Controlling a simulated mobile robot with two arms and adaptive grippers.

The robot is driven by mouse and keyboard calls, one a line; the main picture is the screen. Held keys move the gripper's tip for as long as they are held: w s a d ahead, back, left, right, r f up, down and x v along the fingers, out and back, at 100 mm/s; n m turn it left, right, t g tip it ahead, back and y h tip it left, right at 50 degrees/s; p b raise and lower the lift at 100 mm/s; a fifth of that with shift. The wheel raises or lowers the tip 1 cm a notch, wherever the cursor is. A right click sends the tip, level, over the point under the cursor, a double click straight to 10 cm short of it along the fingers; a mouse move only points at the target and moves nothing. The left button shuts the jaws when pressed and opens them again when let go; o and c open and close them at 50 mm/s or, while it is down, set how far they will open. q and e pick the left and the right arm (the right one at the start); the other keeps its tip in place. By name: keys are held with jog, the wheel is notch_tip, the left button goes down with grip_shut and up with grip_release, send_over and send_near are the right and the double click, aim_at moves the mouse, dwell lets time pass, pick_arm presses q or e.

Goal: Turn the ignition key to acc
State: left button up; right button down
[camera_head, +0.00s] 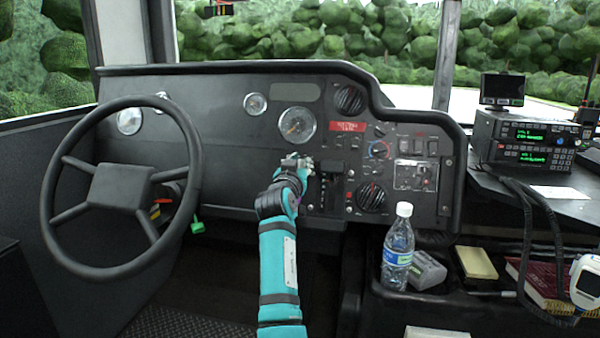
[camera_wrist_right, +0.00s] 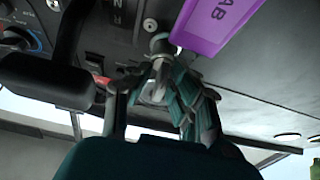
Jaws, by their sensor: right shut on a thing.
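My right arm reaches up to the dashboard, and its gripper (camera_head: 298,163) is at the panel just left of the black shifter slot. In the right wrist view the gripper (camera_wrist_right: 158,72) is shut on the ignition key (camera_wrist_right: 157,88), a pale metal piece at the panel. A purple tag (camera_wrist_right: 215,22) hangs beside the key, with letters ending in "AB". The gripper hides the key in the head view. I cannot read the key's position or any acc mark. My left gripper is not in view.
The steering wheel (camera_head: 120,188) stands left of my arm. The black shifter slot (camera_head: 324,188) and several knobs are close to the right of the gripper. A water bottle (camera_head: 398,248) stands in the tray at right. A radio stack (camera_head: 525,140) is farther right.

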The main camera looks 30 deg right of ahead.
dwell(0.5)
jog(key=c, duration=1.5)
grip_release()
jog(key=shift+f, duration=0.1)
jog(key=shift+o, duration=0.2)
jog(key=v, duration=0.7)
jog(key=shift+a, duration=0.2)
jog(key=shift+s, duration=0.15)
